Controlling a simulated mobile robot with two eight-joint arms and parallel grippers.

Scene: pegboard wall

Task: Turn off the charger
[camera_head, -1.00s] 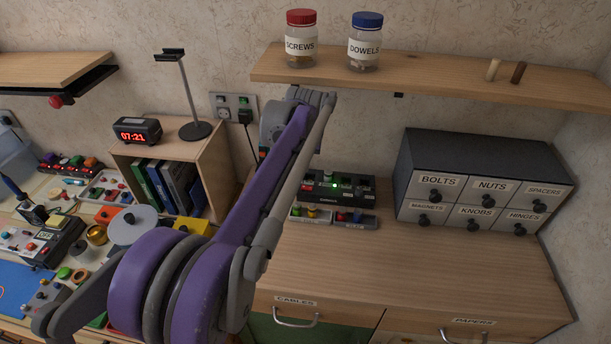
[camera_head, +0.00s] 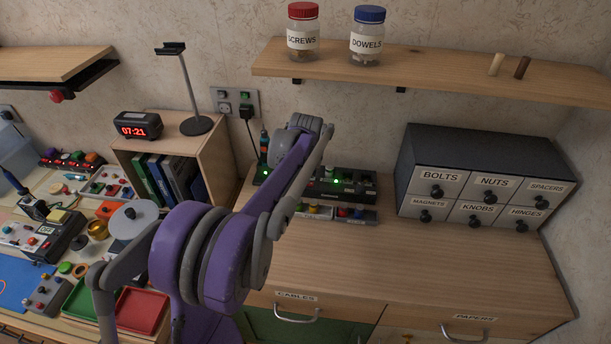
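A black unit (camera_head: 358,184) with a lit green light stands at the back of the wooden cabinet top. A wall socket plate (camera_head: 224,98) holds a black plug (camera_head: 246,112), whose cord runs down behind the cabinet top. A small green mark shows above the plug. My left arm reaches up across the cabinet front; its fingers are hidden. My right gripper is out of view.
A shelf (camera_head: 440,78) with two jars hangs above. A drawer box (camera_head: 405,165) stands to the right, and a small bookcase (camera_head: 222,150) to the left. A strip of small coloured parts (camera_head: 350,214) lies before the black unit. The front cabinet top is clear.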

